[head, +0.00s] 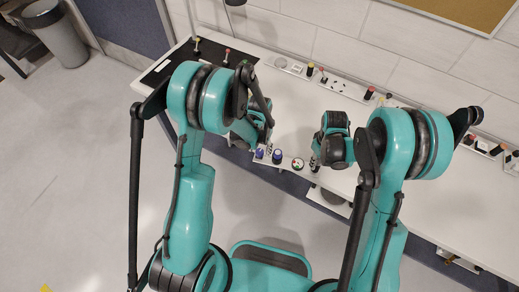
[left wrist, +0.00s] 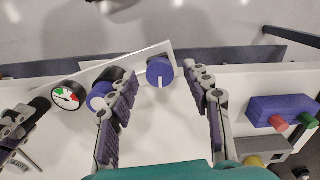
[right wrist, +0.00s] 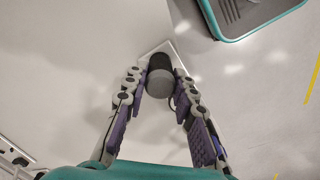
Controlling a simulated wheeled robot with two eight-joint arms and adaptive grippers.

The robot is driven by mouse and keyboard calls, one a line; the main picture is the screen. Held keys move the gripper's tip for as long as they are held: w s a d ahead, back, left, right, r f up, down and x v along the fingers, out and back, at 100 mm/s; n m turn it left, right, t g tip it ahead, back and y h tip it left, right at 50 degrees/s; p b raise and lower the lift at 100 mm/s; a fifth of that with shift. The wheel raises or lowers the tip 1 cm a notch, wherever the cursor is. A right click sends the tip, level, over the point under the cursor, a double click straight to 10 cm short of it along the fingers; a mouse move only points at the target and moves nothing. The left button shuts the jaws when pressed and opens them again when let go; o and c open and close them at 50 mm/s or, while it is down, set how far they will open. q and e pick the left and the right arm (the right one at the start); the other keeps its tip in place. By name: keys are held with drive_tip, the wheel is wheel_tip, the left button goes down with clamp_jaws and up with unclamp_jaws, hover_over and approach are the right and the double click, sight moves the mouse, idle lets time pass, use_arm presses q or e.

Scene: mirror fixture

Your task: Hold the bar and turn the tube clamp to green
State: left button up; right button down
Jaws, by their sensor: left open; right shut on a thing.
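A narrow white fixture plate carries two blue knobs and a round dial. The outer blue knob (left wrist: 160,72), with a white pointer line, sits between the fingertips of my open left gripper (left wrist: 162,80); I cannot tell whether they touch it. The other blue knob (left wrist: 98,97) is beside the left finger. The dial (left wrist: 67,96) has green and red parts; it also shows in the head view (head: 298,163). Which part is the tube clamp is not clear. My right gripper (right wrist: 159,88) is shut on the dark grey-ended bar (right wrist: 160,82) at the plate's other end.
A white bench (head: 440,190) runs along the wall, with small coloured-topped items at its back. A purple box (left wrist: 280,110) with red and green buttons stands right of my left gripper. A bin (head: 60,40) stands at the far left. Floor in front is clear.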

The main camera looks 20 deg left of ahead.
sight(259, 151)
use_arm(q)
wheel_tip(259, 151, up, 11)
idle(0.3)
idle(0.8)
drive_tip(key=w+a+f+n+g+h, duration=0.2)
drive_tip(key=w+a+n+g, duration=0.15)
drive_tip(key=n, duration=0.35)
drive_tip(key=x, duration=0.3)
drive_tip(key=d+x, duration=0.1)
drive_tip(key=x, duration=0.6)
drive_tip(key=shift+d+f, duration=0.25)
clamp_jaws()
